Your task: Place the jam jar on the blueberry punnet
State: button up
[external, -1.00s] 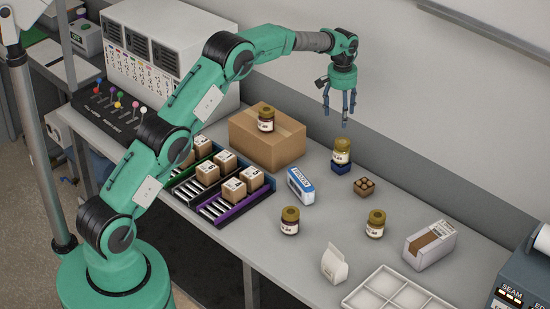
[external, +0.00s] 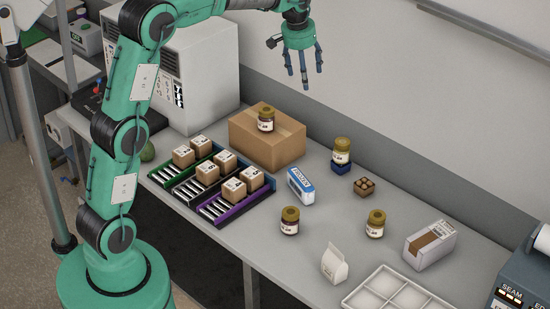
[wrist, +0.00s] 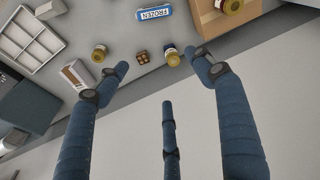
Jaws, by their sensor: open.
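A jam jar (external: 342,148) with a gold lid stands upright on a small dark blue punnet (external: 341,168) near the back of the bench. In the wrist view the jar (wrist: 173,59) shows from above, with part of the blue punnet (wrist: 168,47) beside its lid. Similar jars stand on the cardboard box (external: 266,120), at the middle of the bench (external: 290,222) and farther right (external: 376,225). My gripper (external: 304,82) is open and empty, high above the bench near the back wall, clear of the jars. Its fingers (wrist: 158,64) are spread in the wrist view.
The cardboard box (external: 253,145) stands left of the stacked jar. A blue-and-white frozen carton (external: 300,186) and a small brown punnet (external: 364,187) lie nearby. Several small boxes sit on roller lanes (external: 214,208). A white carton (external: 334,264) and a divided tray (external: 365,297) are at the front right.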

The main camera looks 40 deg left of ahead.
jog(key=s+r+m+t, duration=0.1)
jog(key=s+r, duration=0.3)
jog(key=s, duration=0.7)
jog(key=s+r+t, duration=0.1)
jog(key=s+r, duration=0.3)
jog(key=s, duration=0.8)
jog(key=s+f, duration=0.3)
jog(key=s, duration=0.9)
jog(key=s+f+m+t, duration=0.1)
jog(key=s+f, duration=0.2)
jog(key=s, duration=0.8)
jog(key=shift+s+a+f+m, duration=0.25)
jog(key=shift+s+f+m, duration=0.05)
jog(key=shift+s+f, duration=0.1)
notch_tip(320, 180, down, 9)
jog(key=b, duration=0.9)
jog(key=shift+f, duration=0.15)
